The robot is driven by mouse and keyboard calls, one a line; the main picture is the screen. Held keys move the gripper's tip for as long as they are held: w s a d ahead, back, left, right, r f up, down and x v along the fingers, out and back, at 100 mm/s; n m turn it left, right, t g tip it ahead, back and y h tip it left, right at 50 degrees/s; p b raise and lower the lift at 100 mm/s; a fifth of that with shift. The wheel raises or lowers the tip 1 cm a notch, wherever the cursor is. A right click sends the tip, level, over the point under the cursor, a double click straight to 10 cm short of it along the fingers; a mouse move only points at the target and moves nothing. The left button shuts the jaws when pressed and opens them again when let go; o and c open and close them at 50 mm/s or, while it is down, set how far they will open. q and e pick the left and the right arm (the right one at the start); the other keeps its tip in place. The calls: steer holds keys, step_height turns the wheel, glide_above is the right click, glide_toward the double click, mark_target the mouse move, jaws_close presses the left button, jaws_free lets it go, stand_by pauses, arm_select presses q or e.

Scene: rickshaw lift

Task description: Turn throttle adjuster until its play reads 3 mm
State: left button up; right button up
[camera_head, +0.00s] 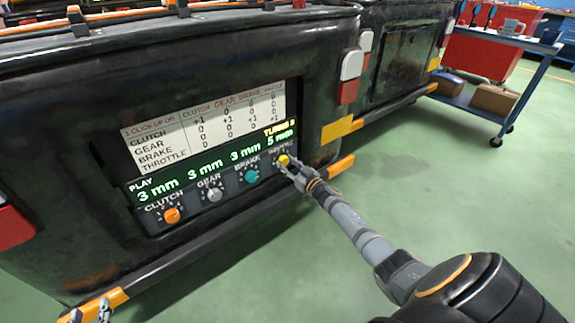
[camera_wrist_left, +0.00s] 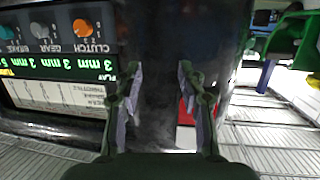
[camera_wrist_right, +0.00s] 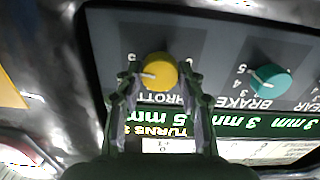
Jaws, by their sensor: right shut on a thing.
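The yellow throttle adjuster (camera_head: 284,159) is the rightmost knob on the panel; it also shows in the right wrist view (camera_wrist_right: 160,68). My right gripper (camera_head: 287,165) is shut on it, with a finger on each side. The green play display (camera_head: 210,166) reads 3 mm for clutch, gear and brake and 5 mm for throttle. A small yellow turns counter (camera_head: 279,130) sits above the throttle reading. My left gripper (camera_wrist_left: 157,75) is open and empty, low near the vehicle's left side; only its fingertips show at the bottom left of the head view (camera_head: 90,314).
The orange clutch knob (camera_head: 171,215), grey gear knob (camera_head: 214,194) and teal brake knob (camera_head: 252,176) sit left of the throttle knob. A white chart (camera_head: 205,123) about clicks is above the display. A blue cart (camera_head: 530,85) stands at right on open green floor.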

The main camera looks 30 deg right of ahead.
steer(key=n, duration=0.2)
steer(key=shift+n, duration=1.4)
steer(key=n+b, duration=0.1)
steer(key=n, duration=0.5)
steer(key=n+b, duration=0.1)
steer(key=n, duration=0.3)
steer(key=shift+b, duration=0.3)
arm_select(q)
steer(key=s+r+m+t+h, duration=0.1)
steer(key=s+r+t, duration=0.2)
steer(key=r+t, duration=0.8)
steer(key=shift+s+r+m+h, duration=0.15)
steer(key=shift+r+m+h, duration=0.2)
steer(key=shift+r, duration=5.95)
arm_select(e)
steer(key=shift+n, duration=0.4)
steer(key=o, duration=1.2)
steer(key=s, duration=0.8)
steer(key=s+d, duration=0.1)
steer(key=s, duration=0.3)
